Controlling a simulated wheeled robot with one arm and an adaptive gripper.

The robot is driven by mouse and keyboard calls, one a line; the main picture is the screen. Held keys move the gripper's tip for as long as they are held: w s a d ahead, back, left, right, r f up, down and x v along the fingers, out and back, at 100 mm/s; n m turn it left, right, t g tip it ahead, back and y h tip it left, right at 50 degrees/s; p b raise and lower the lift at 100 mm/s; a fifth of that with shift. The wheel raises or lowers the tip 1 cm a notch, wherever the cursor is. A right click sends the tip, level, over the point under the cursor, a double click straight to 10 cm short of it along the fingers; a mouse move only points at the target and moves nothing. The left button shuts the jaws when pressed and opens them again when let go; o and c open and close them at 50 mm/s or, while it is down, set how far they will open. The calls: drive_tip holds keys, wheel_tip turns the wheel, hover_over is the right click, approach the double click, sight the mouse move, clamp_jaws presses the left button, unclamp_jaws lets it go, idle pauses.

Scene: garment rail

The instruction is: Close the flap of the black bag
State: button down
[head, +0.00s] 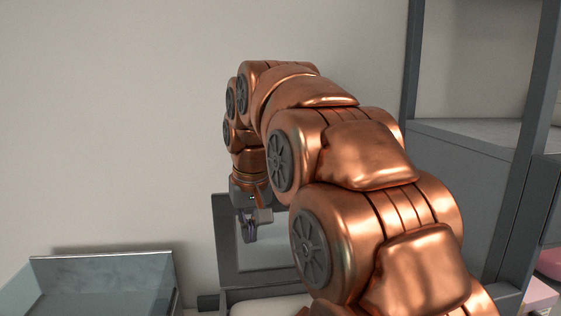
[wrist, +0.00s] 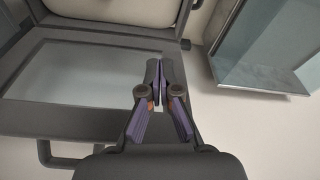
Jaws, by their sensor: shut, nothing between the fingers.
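A dark grey frame with a pale inner panel (head: 226,235) stands upright behind my arm in the head view; it looks like the raised flap of the black bag. The dark lower part of the bag (head: 225,296) shows only partly, with pale stuff inside; my arm hides the rest. In the wrist view the framed flap (wrist: 30,59) spreads across the left, with a handle-like loop (wrist: 43,153) at its lower edge. My gripper (head: 251,232) is shut and empty. Its fingertips (wrist: 158,65) overlap the panel in the wrist view; I cannot tell whether they touch it.
A clear open-topped bin (head: 105,262) stands left of the bag; it also shows at the upper right of the wrist view (wrist: 268,50). A dark grey shelf frame (head: 515,150) rises at the right, with pink items (head: 541,293) low beside it. A plain wall is behind.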

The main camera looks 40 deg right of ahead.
drive_tip(key=w+d+r+m+t+h+p, duration=0.1)
drive_tip(key=w+d+r+t, duration=0.1)
drive_tip(key=w+d+r, duration=0.45)
drive_tip(key=w+d+r+m+t+h+p, duration=0.15)
drive_tip(key=w+d+r, duration=0.25)
drive_tip(key=d+r, duration=0.55)
wheel_tip(320, 180, down, 8)
drive_tip(key=b, duration=0.3)
drive_tip(key=shift+w+a, duration=0.25)
drive_tip(key=shift+w, duration=0.05)
idle(0.9)
idle(0.5)
